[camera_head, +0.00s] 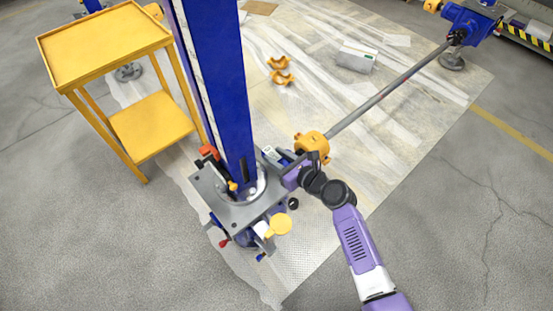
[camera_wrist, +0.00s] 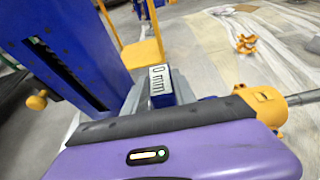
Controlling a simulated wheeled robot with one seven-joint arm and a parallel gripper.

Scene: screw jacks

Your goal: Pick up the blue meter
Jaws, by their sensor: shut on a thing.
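The blue meter (camera_wrist: 184,91) shows in the wrist view just beyond my purple gripper body, with a white display face reading "0 mm". In the head view the meter (camera_head: 269,153) is a small pale and dark shape beside the foot of the blue column. My gripper (camera_head: 283,160) reaches in from the right, low over the grey plate. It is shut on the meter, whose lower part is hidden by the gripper. I cannot tell whether the meter still touches the plate.
The tall blue column (camera_head: 215,90) rises right beside the gripper from a grey plate (camera_head: 220,208). A yellow gearbox (camera_head: 312,143) with a long shaft (camera_head: 390,88) lies to the right. A yellow cart (camera_head: 150,125) stands left.

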